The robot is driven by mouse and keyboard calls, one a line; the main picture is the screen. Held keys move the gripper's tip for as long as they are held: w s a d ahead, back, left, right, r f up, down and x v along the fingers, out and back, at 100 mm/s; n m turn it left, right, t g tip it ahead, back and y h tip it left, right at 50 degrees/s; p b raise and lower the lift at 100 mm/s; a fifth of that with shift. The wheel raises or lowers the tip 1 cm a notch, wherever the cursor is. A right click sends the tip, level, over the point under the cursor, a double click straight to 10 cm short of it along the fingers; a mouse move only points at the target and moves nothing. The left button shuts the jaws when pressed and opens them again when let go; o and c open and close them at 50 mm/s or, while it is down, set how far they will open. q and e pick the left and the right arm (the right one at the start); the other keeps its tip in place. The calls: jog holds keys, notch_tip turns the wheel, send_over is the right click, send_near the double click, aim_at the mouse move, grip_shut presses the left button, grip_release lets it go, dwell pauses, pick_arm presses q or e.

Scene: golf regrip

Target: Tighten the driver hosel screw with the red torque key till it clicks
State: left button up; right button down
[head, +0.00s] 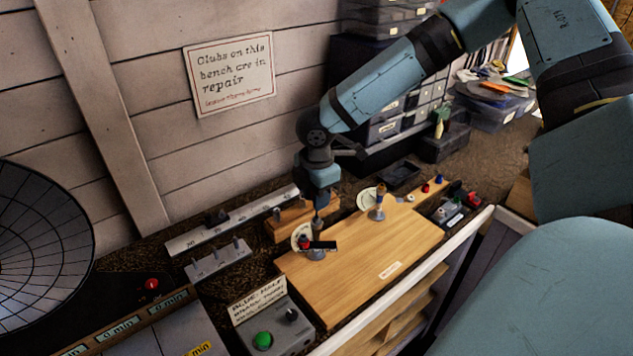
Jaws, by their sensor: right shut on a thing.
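The fingers hide the exact grip. I cannot make out the driver hosel or its screw, or whether the key sits in it. My left gripper is not in view.
The wooden board (360,265) also bears a second stand (377,213) with an upright piece. A grey box with a green button (263,340) stands in front. A grey rail (232,222) and pegged block (218,260) lie left. Small bits and bins are at the right and back.

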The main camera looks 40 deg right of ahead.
jog(key=m, duration=0.3)
jog(key=shift+s+b, duration=0.15)
jog(key=shift+b, duration=0.15)
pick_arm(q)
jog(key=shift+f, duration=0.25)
pick_arm(e)
jog(key=m+b, duration=0.1)
jog(key=m, duration=0.2)
jog(key=shift+f+b, duration=0.2)
jog(key=shift+b, duration=0.15)
jog(key=shift+m, duration=1.2)
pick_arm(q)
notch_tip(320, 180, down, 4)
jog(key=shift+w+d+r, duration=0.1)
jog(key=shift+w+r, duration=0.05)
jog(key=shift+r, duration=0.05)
pick_arm(e)
jog(key=m+b, duration=0.1)
jog(key=m, duration=0.1)
jog(key=m+b, duration=0.1)
jog(key=shift+w+m, duration=0.2)
jog(key=shift+m, duration=0.2)
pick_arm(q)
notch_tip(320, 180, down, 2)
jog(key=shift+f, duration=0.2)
pick_arm(e)
jog(key=shift+r+m, duration=0.1)
jog(key=shift+m, duration=1.1)
